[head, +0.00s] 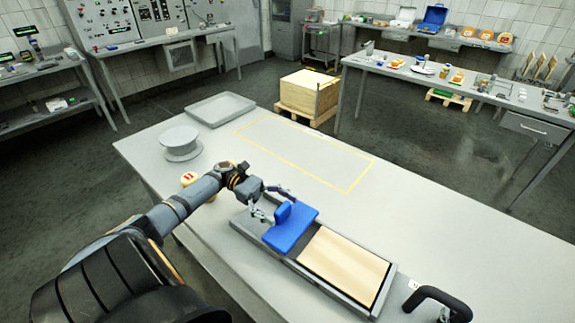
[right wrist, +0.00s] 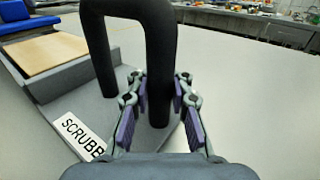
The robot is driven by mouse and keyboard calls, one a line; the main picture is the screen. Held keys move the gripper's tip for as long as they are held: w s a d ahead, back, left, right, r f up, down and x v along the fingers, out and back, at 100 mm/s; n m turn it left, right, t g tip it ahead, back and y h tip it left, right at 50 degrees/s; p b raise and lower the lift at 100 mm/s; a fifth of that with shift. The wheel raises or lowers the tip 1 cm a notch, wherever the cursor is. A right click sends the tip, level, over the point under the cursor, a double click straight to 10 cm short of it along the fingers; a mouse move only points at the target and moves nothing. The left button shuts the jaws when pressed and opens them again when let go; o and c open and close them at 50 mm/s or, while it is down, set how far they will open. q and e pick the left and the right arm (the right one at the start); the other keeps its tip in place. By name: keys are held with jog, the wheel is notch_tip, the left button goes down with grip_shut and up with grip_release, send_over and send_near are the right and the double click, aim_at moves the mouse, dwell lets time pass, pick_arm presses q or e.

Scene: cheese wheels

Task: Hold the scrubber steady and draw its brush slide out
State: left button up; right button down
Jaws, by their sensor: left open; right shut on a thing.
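The scrubber (head: 312,283) is a long grey frame lying on the table, with a pale wooden board (head: 345,262) in its right part. The blue brush slide (head: 290,235), with an upright blue tab (head: 283,211), sits at its left end. A black loop handle (head: 437,294) rises at the right end. My left gripper (head: 274,204) is open at the blue tab, its fingers close to either side; contact is unclear. My right gripper (right wrist: 160,92) is shut on the handle's near post (right wrist: 161,60). A label reading "SCRUBB" (right wrist: 82,137) lies beside it.
A yellow outlined rectangle (head: 347,190) marks bare tabletop behind the scrubber. A grey spool-like stand (head: 181,154), a shallow grey tray (head: 220,108) and a small red-marked round item (head: 189,178) stand to the left. The tabletop right of the scrubber is clear.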

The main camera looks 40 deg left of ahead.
pick_arm(q)
notch_tip(320, 180, up, 9)
dwell(0.3)
pick_arm(e)
jog(key=c, duration=1.1)
grip_release()
jog(key=shift+a, duration=0.1)
jog(key=shift+o, duration=0.2)
jog(key=o, duration=0.5)
jog(key=shift+o, duration=0.2)
